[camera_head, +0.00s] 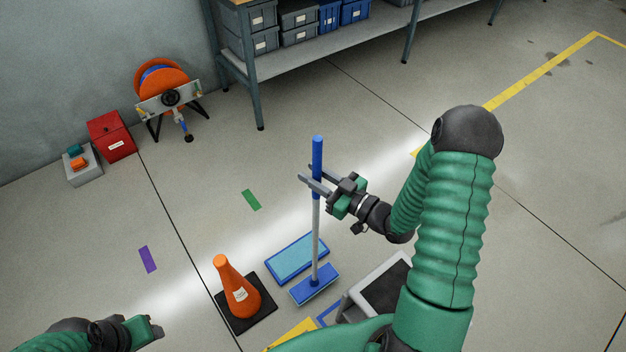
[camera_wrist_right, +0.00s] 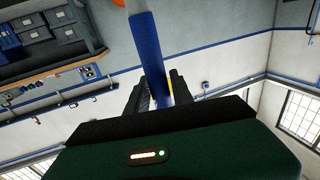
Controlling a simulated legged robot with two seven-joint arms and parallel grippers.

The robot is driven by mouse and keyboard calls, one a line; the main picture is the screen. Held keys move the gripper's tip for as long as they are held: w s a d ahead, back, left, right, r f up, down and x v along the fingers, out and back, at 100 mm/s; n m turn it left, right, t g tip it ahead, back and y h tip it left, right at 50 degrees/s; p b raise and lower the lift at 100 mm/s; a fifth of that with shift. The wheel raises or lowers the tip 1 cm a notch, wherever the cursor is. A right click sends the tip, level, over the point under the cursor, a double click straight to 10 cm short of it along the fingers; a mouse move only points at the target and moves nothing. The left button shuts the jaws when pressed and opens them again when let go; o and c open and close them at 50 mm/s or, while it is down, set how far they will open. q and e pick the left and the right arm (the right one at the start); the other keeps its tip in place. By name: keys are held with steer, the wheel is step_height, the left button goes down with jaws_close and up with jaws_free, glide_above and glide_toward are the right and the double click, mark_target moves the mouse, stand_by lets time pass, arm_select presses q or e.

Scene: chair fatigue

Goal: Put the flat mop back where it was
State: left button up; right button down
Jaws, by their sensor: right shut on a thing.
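The flat mop (camera_head: 315,235) stands upright, with a blue grip at the top, a pale pole and a flat blue head (camera_head: 315,285) low at the floor. I cannot tell whether the head touches the floor. My right gripper (camera_head: 312,183) is shut on the mop's blue upper handle. The handle also shows between the fingers in the right wrist view (camera_wrist_right: 148,45). A light-blue flat pad with a blue rim (camera_head: 297,257) lies just behind and left of the mop head. My left gripper (camera_head: 150,328) is at the bottom left, and its fingers do not show clearly.
An orange cone on a black base (camera_head: 237,290) stands left of the mop. A dark-topped grey item (camera_head: 385,287) is to its right. Green (camera_head: 251,200) and purple (camera_head: 147,259) strips mark open floor. A hose reel (camera_head: 163,90), red box (camera_head: 110,137) and shelf (camera_head: 330,40) stand behind.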

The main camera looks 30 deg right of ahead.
steer(key=f, duration=0.1)
steer(key=w+d+f, duration=0.1)
steer(key=w+d+f+b, duration=0.1)
steer(key=f, duration=0.1)
steer(key=shift+w+d, duration=0.15)
stand_by(0.4)
steer(key=c, duration=1.5)
jaws_free()
steer(key=o, duration=0.4)
steer(key=v, duration=1.2)
